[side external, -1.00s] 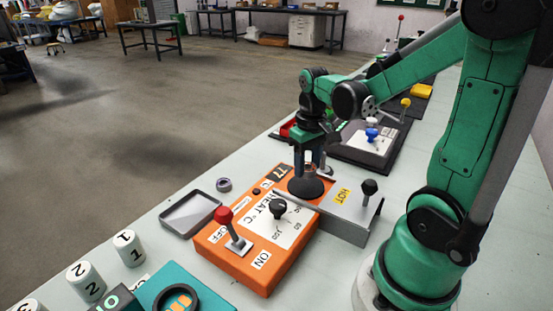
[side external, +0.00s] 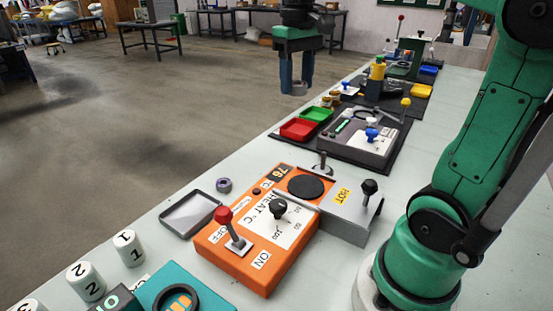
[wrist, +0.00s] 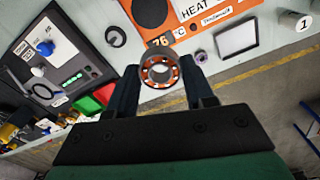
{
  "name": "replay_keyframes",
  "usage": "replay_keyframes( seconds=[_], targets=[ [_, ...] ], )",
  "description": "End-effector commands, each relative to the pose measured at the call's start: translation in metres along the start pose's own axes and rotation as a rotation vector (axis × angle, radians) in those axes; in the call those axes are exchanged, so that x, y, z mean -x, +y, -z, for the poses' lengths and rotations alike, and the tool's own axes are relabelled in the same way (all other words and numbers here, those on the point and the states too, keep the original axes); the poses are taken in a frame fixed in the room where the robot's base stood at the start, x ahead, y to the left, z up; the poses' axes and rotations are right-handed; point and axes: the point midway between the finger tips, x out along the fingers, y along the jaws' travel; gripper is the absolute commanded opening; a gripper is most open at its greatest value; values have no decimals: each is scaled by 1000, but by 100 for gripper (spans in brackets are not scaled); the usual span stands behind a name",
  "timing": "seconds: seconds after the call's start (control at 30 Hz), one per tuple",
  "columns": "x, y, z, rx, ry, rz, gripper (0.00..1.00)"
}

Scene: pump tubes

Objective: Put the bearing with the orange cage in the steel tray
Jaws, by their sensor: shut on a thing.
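The bearing with the orange cage (wrist: 160,70) is a steel ring with orange between its races. It sits between the two fingertips of my gripper (wrist: 160,75), which is shut on it. The steel tray (side external: 190,213) is a shallow, rectangular, empty tray left of the orange heater. It also shows in the wrist view (wrist: 224,53), up and to the right of the held bearing.
A second bearing with a purple cage (side external: 223,185) lies on the bench beside the tray. The orange heater (side external: 270,270) has a red-knobbed lever (side external: 224,216), a bare dark round plate (side external: 305,188) and a HOT-marked grey section. Red (side external: 299,129) and green bins stand farther back.

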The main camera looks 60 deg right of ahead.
Motion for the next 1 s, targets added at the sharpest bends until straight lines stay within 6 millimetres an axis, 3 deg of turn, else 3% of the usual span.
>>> replay_keyframes(
  seconds=[0.23, 0.4, 0.5, 0.6, 0.77, 1.0],
  targets=[
    [-9, -84, 62, 12, 1, 0, 0],
    [-25, -147, 84, 9, 2, 0, 0],
    [-33, -174, 89, 7, 2, 0, 0],
    [-38, -190, 91, 3, 3, 0, 0],
    [-55, -199, 92, 0, 3, 0, 0],
    [-112, -198, 92, -1, 3, 0, 0]
  ],
)
